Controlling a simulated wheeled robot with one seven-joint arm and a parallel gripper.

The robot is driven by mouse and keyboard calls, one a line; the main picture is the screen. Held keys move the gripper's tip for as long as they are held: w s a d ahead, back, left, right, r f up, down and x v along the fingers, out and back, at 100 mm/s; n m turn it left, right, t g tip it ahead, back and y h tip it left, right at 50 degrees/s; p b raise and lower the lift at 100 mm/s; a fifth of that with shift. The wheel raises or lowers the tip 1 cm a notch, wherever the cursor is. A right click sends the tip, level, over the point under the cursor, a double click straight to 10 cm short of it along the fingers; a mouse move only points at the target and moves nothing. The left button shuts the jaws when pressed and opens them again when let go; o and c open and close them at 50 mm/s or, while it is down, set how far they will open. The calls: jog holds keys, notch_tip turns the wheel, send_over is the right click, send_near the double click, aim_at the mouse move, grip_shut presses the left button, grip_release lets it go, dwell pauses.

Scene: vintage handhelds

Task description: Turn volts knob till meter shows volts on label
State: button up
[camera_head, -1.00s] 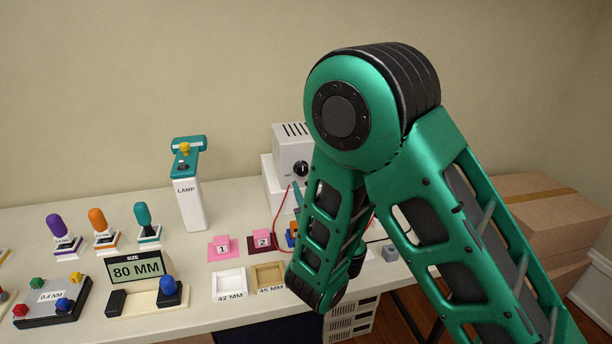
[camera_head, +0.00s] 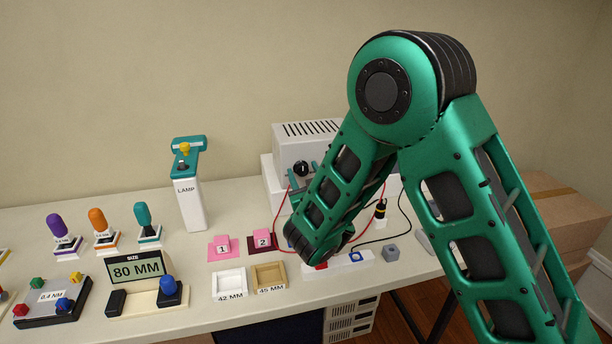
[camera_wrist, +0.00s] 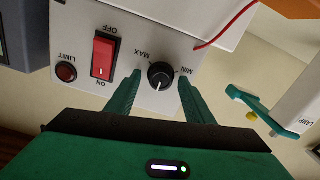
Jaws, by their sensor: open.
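A white power supply box (camera_head: 306,145) with a slotted top stands at the back of the table, partly hidden by my arm. Its black knob (camera_head: 301,168) shows in the head view. In the wrist view the knob (camera_wrist: 160,76) has a white pointer mark and lies between MIN and MAX lettering. My gripper (camera_wrist: 158,82) is open, with one teal finger on each side of the knob in the picture; I see no clear contact. A red OFF/ON switch (camera_wrist: 103,54) and a LIMIT light (camera_wrist: 66,72) sit beside it. The meter reading and the volts label are not readable.
A white lamp (camera_head: 187,200) stands left of the supply. Pink numbered pads (camera_head: 222,248), trays (camera_head: 229,284) and a grey block (camera_head: 390,252) occupy the table front.

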jog(key=c, duration=1)
jog(key=shift+d+n, duration=0.1)
jog(key=shift+n, duration=0.2)
jog(key=shift+c, duration=0.2)
jog(key=n, duration=0.9)
jog(key=shift+n, duration=0.4)
jog(key=o, duration=1)
jog(key=shift+f, duration=0.1)
jog(key=shift+o, duration=0.2)
